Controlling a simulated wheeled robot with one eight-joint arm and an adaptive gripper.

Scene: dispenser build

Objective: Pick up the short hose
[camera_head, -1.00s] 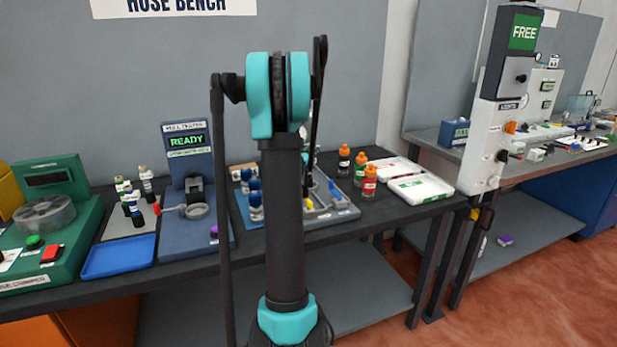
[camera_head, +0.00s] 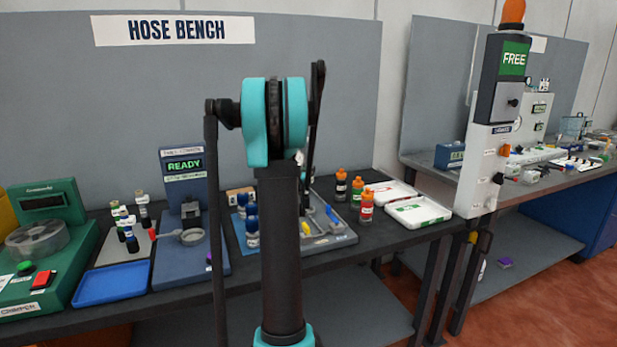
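I cannot make out the short hose for certain in the head view. A grey sectioned tray (camera_head: 340,240) on the bench holds small parts, among them a blue piece (camera_head: 333,216) and a yellow piece (camera_head: 305,228); they are too small to name. My upright teal and black arm hides the left part of this tray and some of the bench behind it. My gripper does not show.
The dark bench (camera_head: 385,238) also carries a green machine (camera_head: 60,215), a blue tray (camera_head: 110,284), a blue tester reading READY (camera_head: 184,166), several bottles (camera_head: 366,207) and a white tray (camera_head: 420,212). A grey post with a FREE sign (camera_head: 514,58) stands at right.

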